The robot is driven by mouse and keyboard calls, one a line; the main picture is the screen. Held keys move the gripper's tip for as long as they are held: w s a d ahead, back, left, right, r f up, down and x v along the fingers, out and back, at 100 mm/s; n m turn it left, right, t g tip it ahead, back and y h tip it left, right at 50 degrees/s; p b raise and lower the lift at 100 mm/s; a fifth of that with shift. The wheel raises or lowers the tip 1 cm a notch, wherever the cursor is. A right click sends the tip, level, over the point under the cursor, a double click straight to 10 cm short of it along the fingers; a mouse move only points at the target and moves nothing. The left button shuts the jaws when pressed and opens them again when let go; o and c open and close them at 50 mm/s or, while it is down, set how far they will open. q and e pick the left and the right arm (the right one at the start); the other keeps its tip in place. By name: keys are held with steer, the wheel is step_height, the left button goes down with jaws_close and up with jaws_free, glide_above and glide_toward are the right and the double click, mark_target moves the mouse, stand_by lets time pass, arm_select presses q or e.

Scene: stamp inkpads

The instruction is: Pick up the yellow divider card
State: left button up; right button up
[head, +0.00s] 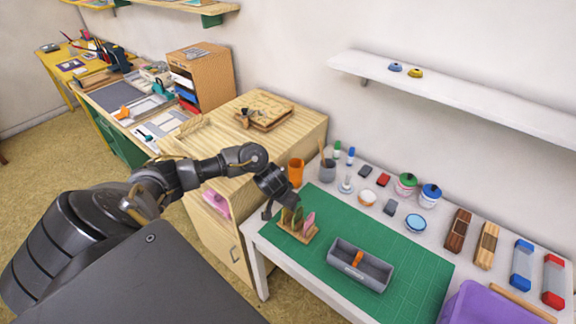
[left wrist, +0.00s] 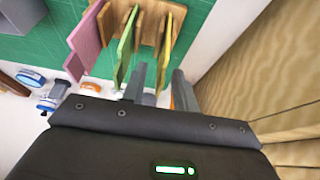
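A wooden rack (head: 298,234) stands on the green mat at its left end and holds upright divider cards. The yellow divider card (head: 286,216) looks olive-yellow and is at the left end of the row. A green card (head: 297,218) and a pink card (head: 309,221) stand beside it. My left gripper (head: 279,208) is open at the yellow card. In the left wrist view its fingers (left wrist: 160,88) lie either side of the yellow card (left wrist: 164,52), with a visible gap between them. Contact cannot be told. My right gripper is not in view.
A grey tray (head: 342,265) with an orange item sits on the green mat (head: 404,250). An orange cup (head: 296,171) and a grey pen cup (head: 327,170) stand behind the rack. A wooden cabinet (head: 215,155) is close on the left. A purple bin (head: 480,303) is at right.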

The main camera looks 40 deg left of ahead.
arm_select(q)
steer(key=x, duration=0.2)
steer(key=shift+w+a+f, duration=0.1)
steer(key=shift+w+f, duration=0.05)
steer(key=shift+f, duration=0.05)
jaws_close()
steer(key=shift+r, duration=0.1)
steer(key=shift+r, duration=0.25)
step_height(320, 180, up, 9)
steer(key=shift+f+p, duration=0.2)
steer(key=shift+p, duration=0.7)
steer(key=shift+r, duration=0.4)
